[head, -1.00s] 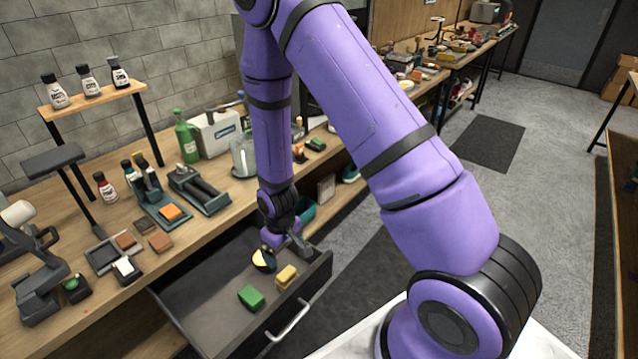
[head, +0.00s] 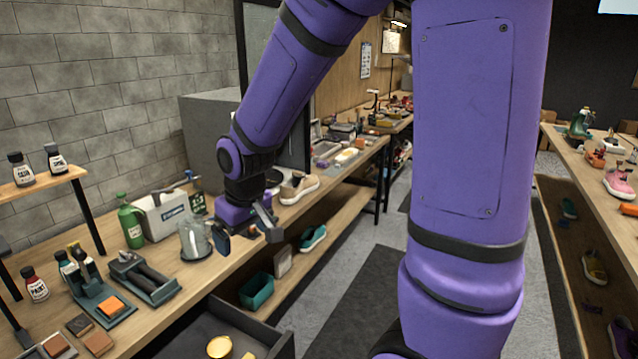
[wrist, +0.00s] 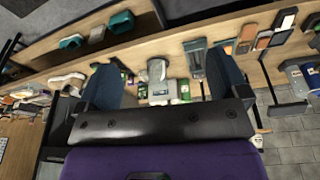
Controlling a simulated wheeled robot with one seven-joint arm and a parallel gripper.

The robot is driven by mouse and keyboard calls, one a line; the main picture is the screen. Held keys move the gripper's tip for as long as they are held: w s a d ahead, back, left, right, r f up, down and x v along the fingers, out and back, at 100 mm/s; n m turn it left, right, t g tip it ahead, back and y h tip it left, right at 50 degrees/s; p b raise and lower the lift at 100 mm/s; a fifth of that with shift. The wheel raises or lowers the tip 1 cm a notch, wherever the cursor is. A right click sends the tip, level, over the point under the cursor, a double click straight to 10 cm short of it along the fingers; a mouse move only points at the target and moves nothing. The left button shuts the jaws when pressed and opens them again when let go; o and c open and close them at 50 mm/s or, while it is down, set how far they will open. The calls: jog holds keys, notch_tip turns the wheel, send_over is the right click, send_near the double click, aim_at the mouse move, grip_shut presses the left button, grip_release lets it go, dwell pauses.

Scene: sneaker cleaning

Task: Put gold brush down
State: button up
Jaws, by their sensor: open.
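A round gold piece (head: 219,347), which looks like the gold brush, lies in the open dark drawer (head: 192,330) at the bottom of the head view. The frame edge cuts off the drawer, and the brush's lower side is not clear. My gripper (head: 246,232) is well above and beyond the drawer, over the front part of the workbench, beside a clear pitcher (head: 195,240). In the wrist view my gripper (wrist: 165,82) has its two blue fingers spread wide with nothing between them.
The wooden workbench (head: 165,273) holds a green bottle (head: 131,225), a white box (head: 165,212), a grey tray of tools (head: 143,279) and a sneaker (head: 299,188). A teal bin (head: 257,290) stands on the shelf below. The floor (head: 350,310) on the right has free room.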

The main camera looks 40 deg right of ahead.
jog(key=s+d+r+m+t, duration=0.1)
jog(key=s+d+r+t, duration=0.1)
jog(key=s+r, duration=1.3)
jog(key=s+d, duration=0.1)
jog(key=s, duration=0.2)
jog(key=shift+s+r+m+t, duration=0.25)
jog(key=shift+r+m+t, duration=0.05)
jog(key=shift+r+m, duration=0.1)
dwell(0.3)
